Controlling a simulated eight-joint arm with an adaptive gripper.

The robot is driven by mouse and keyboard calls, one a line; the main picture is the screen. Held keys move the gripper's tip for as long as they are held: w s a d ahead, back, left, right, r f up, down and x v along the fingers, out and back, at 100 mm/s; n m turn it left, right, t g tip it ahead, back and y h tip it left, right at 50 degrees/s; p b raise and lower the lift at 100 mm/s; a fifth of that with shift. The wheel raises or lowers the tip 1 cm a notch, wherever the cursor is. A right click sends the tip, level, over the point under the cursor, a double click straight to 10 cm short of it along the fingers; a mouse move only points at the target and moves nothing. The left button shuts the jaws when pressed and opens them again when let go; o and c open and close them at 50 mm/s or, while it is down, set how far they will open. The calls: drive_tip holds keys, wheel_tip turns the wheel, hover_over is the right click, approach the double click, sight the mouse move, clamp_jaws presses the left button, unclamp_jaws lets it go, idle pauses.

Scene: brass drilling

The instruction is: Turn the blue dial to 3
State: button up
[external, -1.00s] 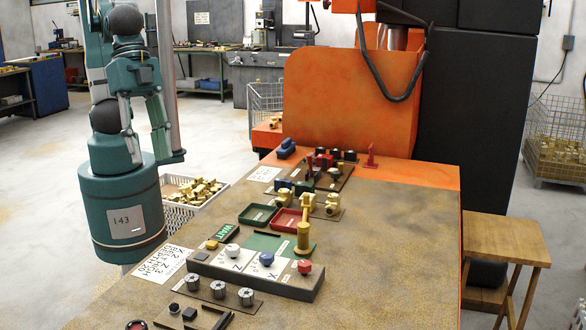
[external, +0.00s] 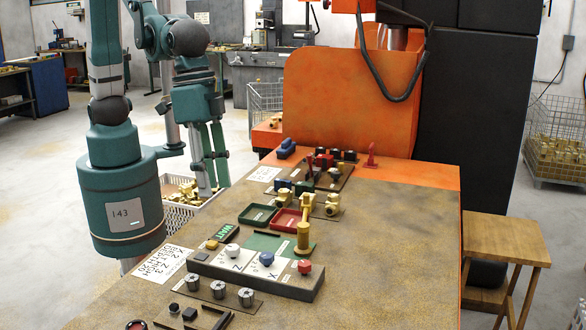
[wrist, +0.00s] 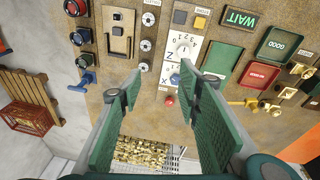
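The blue dial also shows in the wrist view (wrist: 175,79), between my fingers as seen from above. Its pointer and setting are too small to read. My gripper (external: 214,187) is open and empty, with green fingers pointing down over the white basket, beyond the bench's left edge. In the wrist view my gripper (wrist: 163,88) has its fingers wide apart. It is well away from the dial.
A white basket of brass parts (external: 180,187) stands beside the bench. A written card (external: 163,265) lies on the bench left of the dials. Air above the bench is clear.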

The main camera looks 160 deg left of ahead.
sight(269, 254)
drive_tip(key=w+a+f+n, duration=0.1)
drive_tip(key=a+f, duration=0.2)
drive_tip(key=w+a+f+n+g+p, duration=0.1)
drive_tip(key=w+a+f, duration=0.1)
drive_tip(key=a+f, duration=0.1)
drive_tip(key=w+a+f+n+p, duration=0.1)
drive_tip(key=a+f+n, duration=0.1)
drive_tip(key=a+f, duration=0.1)
drive_tip(key=shift+w+a+f+g+h, duration=0.1)
drive_tip(key=shift+w+a+g+h, duration=0.1)
drive_tip(key=shift+a, duration=0.2)
drive_tip(key=shift+w+a+f+g+h, duration=0.1)
drive_tip(key=shift+a+g, duration=0.1)
drive_tip(key=shift+a, duration=0.15)
drive_tip(key=shift+a+f, duration=0.3)
drive_tip(key=shift+f, duration=0.1)
drive_tip(key=shift+f, duration=3.85)
drive_tip(key=shift+c, duration=0.4)
drive_tip(key=c, duration=0.8)
